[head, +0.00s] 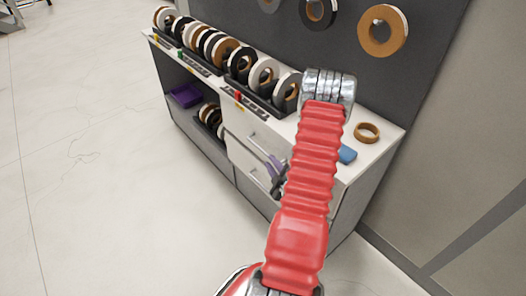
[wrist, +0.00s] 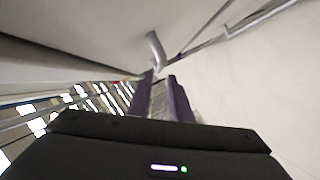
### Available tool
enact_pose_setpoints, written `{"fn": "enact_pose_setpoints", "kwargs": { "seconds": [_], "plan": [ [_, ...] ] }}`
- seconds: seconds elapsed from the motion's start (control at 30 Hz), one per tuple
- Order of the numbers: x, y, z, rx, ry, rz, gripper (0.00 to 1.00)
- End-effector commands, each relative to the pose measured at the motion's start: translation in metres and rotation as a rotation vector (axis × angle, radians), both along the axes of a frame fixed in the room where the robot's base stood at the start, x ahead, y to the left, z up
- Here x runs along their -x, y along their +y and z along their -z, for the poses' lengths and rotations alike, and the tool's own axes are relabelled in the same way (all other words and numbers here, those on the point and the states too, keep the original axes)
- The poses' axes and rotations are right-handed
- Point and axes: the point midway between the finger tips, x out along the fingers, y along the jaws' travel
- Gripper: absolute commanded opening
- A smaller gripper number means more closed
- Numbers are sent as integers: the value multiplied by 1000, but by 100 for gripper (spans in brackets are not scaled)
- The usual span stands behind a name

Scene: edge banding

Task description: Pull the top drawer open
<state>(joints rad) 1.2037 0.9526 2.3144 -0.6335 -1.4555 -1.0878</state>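The top drawer (head: 240,122) is a pale front in the white and grey cabinet, and it looks closed. Its metal bar handle (head: 258,145) runs along the front, with its right part hidden near my gripper. My gripper (head: 274,163) has purple fingers and is at the right end of this handle. In the wrist view, the gripper (wrist: 160,80) shows its two fingers apart with a gap between them. A curved metal handle end (wrist: 155,48) shows just beyond the fingertips. I cannot tell whether the fingers touch it.
A lower drawer with its own handle (head: 257,180) is below. Rolls of edge banding (head: 240,64) stand along the countertop (head: 376,152). A loose brown roll (head: 367,132) and a blue item (head: 347,154) lie at the right. The floor (head: 90,150) in front is clear.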

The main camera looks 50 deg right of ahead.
Motion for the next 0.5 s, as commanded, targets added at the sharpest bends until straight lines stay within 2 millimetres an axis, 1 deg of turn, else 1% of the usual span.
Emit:
{"fn": "enact_pose_setpoints", "kwargs": {
  "seconds": [0.03,0.1,0.5],
  "plan": [
    [-8,-4,1,3,0,-3,18],
    [-17,-9,4,1,0,-2,18],
    [-66,-40,17,1,0,-2,18]
  ]
}}
